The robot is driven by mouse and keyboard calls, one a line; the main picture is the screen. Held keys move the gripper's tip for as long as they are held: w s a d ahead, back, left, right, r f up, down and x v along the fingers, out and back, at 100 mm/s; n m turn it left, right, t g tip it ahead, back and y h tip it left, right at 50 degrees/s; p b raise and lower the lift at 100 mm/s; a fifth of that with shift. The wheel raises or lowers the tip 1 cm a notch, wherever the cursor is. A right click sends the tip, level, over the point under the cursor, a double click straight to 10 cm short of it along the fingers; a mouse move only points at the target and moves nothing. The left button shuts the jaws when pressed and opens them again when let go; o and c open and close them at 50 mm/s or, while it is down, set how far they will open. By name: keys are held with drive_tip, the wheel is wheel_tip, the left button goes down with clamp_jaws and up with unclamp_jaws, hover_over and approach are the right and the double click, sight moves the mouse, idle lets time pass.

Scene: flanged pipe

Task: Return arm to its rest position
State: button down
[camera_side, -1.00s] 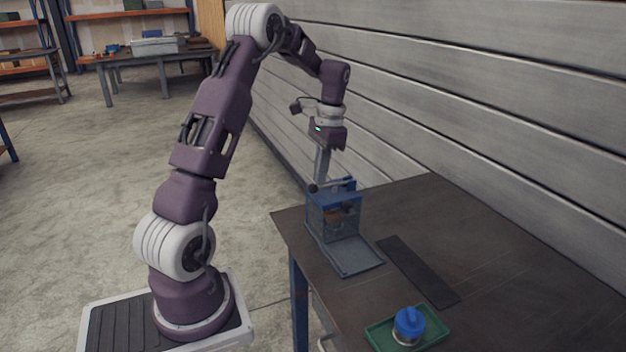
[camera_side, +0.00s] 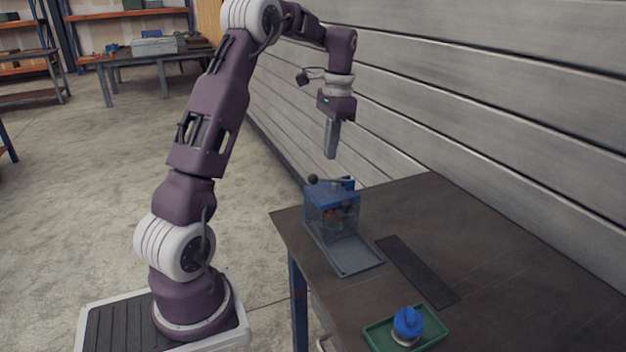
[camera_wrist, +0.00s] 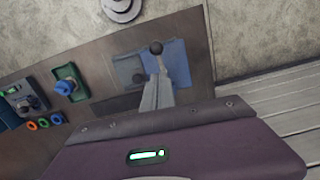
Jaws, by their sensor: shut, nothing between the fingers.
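My gripper (camera_side: 331,154) points down in the side view, above the blue box-like fixture (camera_side: 332,192) and clear of it. Its fingers are together with nothing held. The fixture stands at the table's far left corner, with a dark ball-ended lever on top and a grey plate in front. Something orange-brown shows dimly inside it. In the wrist view my gripper's fingers (camera_wrist: 160,84) reach toward the fixture (camera_wrist: 178,64) and cover part of it; the lever's dark ball (camera_wrist: 156,47) shows beyond their tips.
A green tray (camera_side: 443,336) holding a blue-topped part (camera_side: 407,322) is at the table's front. A dark flat strip (camera_side: 418,270) lies between tray and fixture. Coloured rings (camera_wrist: 43,124) show at left in the wrist view. A plank wall (camera_side: 480,100) runs behind the table.

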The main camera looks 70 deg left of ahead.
drive_tip(key=s+d+r+t, duration=0.1)
drive_tip(key=s+d+r, duration=0.25)
drive_tip(key=d, duration=0.45)
drive_tip(key=s+d+r+t, duration=0.2)
drive_tip(key=d+r, duration=0.3)
drive_tip(key=d, duration=0.2)
drive_tip(key=s+d+f+t, duration=0.2)
drive_tip(key=s+d+t, duration=0.1)
drive_tip(key=s+d, duration=1)
drive_tip(key=s, duration=0.3)
drive_tip(key=shift+d+f+n+t, duration=0.15)
drive_tip(key=shift+f+n+t, duration=0.15)
drive_tip(key=shift+f, duration=0.1)
